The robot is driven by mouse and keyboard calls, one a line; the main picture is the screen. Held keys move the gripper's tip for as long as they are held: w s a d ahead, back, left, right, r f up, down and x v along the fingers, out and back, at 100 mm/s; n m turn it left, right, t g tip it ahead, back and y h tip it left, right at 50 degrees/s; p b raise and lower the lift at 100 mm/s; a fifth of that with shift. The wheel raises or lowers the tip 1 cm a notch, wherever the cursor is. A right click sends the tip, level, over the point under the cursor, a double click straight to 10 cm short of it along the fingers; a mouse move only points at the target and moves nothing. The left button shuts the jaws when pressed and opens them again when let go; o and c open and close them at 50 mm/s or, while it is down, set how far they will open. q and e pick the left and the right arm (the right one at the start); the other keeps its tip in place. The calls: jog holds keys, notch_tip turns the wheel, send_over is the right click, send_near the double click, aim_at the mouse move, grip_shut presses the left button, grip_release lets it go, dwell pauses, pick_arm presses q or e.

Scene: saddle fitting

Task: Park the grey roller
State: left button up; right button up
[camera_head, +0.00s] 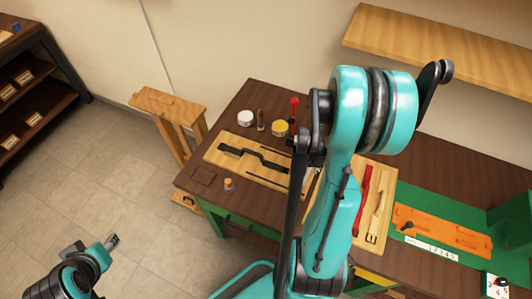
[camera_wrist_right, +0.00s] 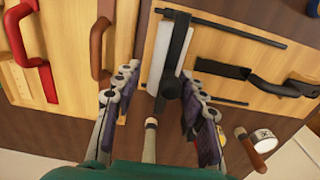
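In the right wrist view, a long tool with a pale grey bar (camera_wrist_right: 160,50) and a dark bar beside it lies between the fingers. It may be the grey roller; I cannot tell for sure. A round dark knob (camera_wrist_right: 172,88) sits at its near end. My right gripper (camera_wrist_right: 160,78) is open, its fingertips on both sides of this tool, with no clear contact. In the head view my right arm hides this spot. My left gripper (camera_head: 104,246) is at the lower left, away from the table, too small to judge its opening.
The brown table (camera_head: 250,100) carries a pale board with a black strap (camera_head: 240,153), a white jar (camera_head: 245,118), a yellow jar (camera_head: 280,128) and a red strap (camera_head: 363,200). An orange board (camera_head: 440,232) lies on green at right. A wooden stand (camera_head: 170,103) is left of the table.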

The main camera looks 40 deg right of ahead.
jog(key=shift+r, duration=0.1)
jog(key=shift+w+r+p, duration=0.1)
jog(key=shift+r+p, duration=2.3)
jog(key=shift+r, duration=0.55)
jog(key=shift+w+a, duration=0.1)
jog(key=w+a+n+t+b, duration=0.3)
jog(key=a+n+b, duration=0.3)
jog(key=a, duration=0.7)
jog(key=w+a+n+t+b, duration=0.3)
jog(key=a+n+b, duration=0.3)
jog(key=a+b, duration=0.4)
jog(key=a+t, duration=0.1)
jog(key=a, duration=0.2)
jog(key=shift+n+b, duration=0.3)
jog(key=shift+b, duration=0.05)
